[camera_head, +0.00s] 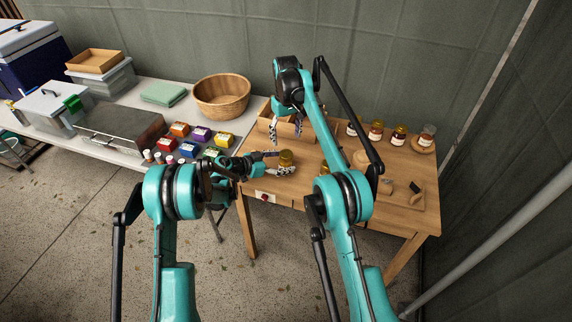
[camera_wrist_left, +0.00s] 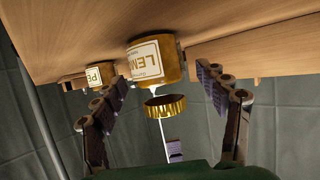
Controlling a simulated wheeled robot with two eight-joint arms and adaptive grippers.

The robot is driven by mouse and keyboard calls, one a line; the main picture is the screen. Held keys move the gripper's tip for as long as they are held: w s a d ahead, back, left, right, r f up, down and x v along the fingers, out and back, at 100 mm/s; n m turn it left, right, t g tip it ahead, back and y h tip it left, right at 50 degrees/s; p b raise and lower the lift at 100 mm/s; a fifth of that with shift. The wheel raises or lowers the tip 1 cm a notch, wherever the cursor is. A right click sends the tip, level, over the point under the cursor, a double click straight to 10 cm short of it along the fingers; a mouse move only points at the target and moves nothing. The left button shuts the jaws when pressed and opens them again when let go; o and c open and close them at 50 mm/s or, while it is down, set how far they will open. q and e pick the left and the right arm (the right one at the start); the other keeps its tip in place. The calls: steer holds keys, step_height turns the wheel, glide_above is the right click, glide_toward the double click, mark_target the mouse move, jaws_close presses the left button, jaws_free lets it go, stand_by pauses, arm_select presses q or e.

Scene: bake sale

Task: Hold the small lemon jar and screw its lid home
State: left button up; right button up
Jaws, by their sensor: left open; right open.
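The lemon jar (camera_wrist_left: 153,62), with amber contents and a white label, stands on the wooden table (camera_head: 405,213); the left wrist view shows it upside down. It also shows in the head view (camera_head: 286,160). My right gripper (camera_head: 285,127) is open and empty, pointing down above the table, behind the jar.
A second jar (camera_wrist_left: 100,75) with a partly readable label stands nearby. Several lidded jars (camera_head: 376,131) line the table's back right. A wooden crate (camera_head: 263,117) is behind my right gripper. A wicker bowl (camera_head: 222,96) and coloured boxes (camera_head: 201,134) sit on the white table to the left.

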arm_select(q)
steer(key=v, duration=1)
